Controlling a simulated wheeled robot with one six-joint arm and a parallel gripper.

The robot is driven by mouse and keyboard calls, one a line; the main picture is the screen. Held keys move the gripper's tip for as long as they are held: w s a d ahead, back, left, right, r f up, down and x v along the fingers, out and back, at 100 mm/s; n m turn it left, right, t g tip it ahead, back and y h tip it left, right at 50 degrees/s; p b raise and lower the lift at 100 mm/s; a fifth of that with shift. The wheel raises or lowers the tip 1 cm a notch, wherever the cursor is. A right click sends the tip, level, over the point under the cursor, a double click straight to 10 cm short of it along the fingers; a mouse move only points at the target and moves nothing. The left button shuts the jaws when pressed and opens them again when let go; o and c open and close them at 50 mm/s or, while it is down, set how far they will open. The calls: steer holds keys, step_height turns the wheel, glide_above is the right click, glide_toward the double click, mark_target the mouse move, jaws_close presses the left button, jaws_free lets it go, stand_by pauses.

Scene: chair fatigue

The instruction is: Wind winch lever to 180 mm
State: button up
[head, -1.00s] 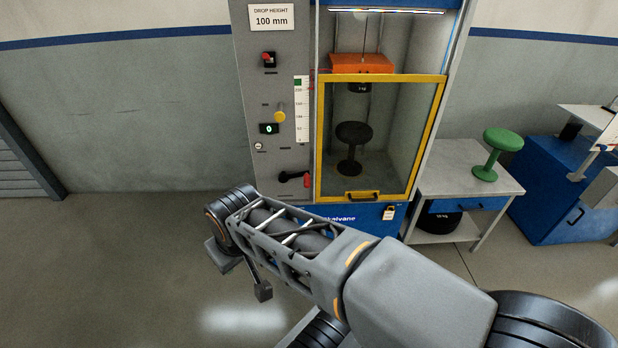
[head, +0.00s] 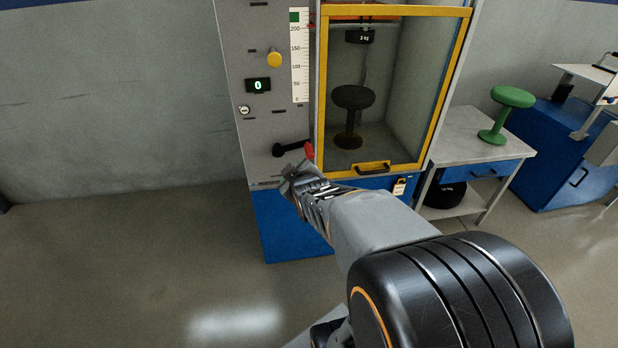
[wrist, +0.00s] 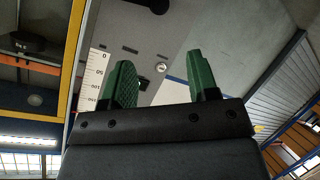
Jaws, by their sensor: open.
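The winch lever (head: 291,148) is a black crank with a red grip (head: 309,151), low on the grey panel; it points right and slightly up. Above it is a white scale (head: 299,60) marked 0 to 200, also at the left of the wrist view (wrist: 95,75), upside down. My gripper (wrist: 160,82) is open and empty, its green fingers apart and facing the panel. In the head view my wrist is just below the lever, and the fingertips cannot be made out. A dark piece at the wrist view's top edge may be the lever's hub.
A yellow-framed door (head: 445,95) closes the chamber holding a black stool (head: 352,105). On the panel are a yellow knob (head: 275,59) and a display (head: 258,85) reading 0. A side table (head: 465,135) carries a green stool (head: 511,98). Floor at left is clear.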

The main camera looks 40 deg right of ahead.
mark_target(310, 156)
steer(key=d+f+n+t+h+b, duration=0.2)
steer(key=d+f+t+h+b, duration=0.2)
steer(key=d+f+b, duration=0.25)
steer(key=b+x, duration=0.1)
steer(key=x, duration=1.2)
steer(key=shift+w+d+r+b, duration=0.25)
steer(key=shift+w+b, duration=0.05)
steer(key=shift+b, duration=0.1)
steer(key=shift+c, duration=0.5)
jaws_close()
